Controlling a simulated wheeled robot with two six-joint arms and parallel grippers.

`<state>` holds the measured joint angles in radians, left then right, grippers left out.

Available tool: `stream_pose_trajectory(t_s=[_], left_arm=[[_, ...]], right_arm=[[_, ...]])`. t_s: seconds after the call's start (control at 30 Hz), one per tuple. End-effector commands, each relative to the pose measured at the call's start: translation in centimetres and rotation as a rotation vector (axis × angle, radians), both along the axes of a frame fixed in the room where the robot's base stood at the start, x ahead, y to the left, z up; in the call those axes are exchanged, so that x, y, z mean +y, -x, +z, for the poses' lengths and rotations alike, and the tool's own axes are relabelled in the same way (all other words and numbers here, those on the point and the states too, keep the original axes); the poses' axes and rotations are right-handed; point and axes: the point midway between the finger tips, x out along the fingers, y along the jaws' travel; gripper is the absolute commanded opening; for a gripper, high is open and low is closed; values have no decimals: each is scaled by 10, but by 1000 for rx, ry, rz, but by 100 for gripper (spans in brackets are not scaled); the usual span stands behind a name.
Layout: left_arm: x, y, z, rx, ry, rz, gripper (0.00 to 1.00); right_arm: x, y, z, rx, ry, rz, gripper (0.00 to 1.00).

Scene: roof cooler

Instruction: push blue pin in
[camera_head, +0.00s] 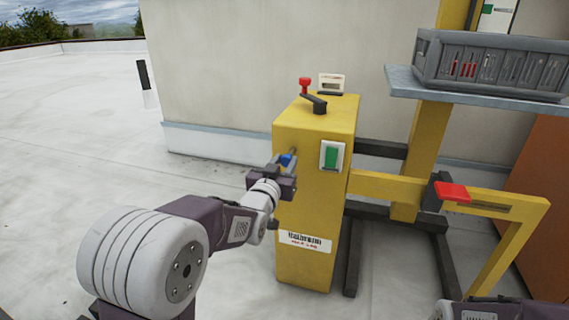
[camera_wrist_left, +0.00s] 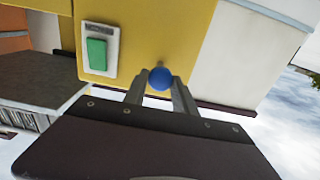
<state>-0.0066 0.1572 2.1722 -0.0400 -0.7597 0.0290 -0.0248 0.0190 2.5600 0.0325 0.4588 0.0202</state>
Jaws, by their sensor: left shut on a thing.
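The blue pin (camera_head: 286,160) sits at the left side of the front of the yellow cabinet (camera_head: 311,220). It shows as a round blue knob in the left wrist view (camera_wrist_left: 161,78), with a short grey stem behind it toward the yellow face. My left gripper (camera_head: 284,168) is at the pin, and its two fingers (camera_wrist_left: 160,90) stand on either side of the blue knob, shut on it. How deep the stem sits is hard to tell. My right gripper is not in view; only part of my right arm shows at the bottom right of the head view.
A green switch (camera_head: 331,156) in a white plate is right of the pin. A red-knobbed lever (camera_head: 305,86) and a small gauge (camera_head: 331,84) top the cabinet. A red handle (camera_head: 452,191) sits on a yellow frame at right. A grey crate (camera_head: 490,68) rests on a shelf. Open roof lies left.

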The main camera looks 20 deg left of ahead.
Motion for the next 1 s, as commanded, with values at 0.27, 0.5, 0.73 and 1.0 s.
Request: stream_pose_trajectory(t_s=[0.27, 0.5, 0.73, 1.0], left_arm=[[0, 0, -1, 3, 0, 0, 0], [-1, -21, 1, 4, 0, 0, 0], [-1, -40, 0, 1, 0, 0, 0], [-1, -40, 1, -3, 0, 0, 49]], right_arm=[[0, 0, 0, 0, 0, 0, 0], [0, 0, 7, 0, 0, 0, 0], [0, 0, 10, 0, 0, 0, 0], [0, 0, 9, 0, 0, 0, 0]])
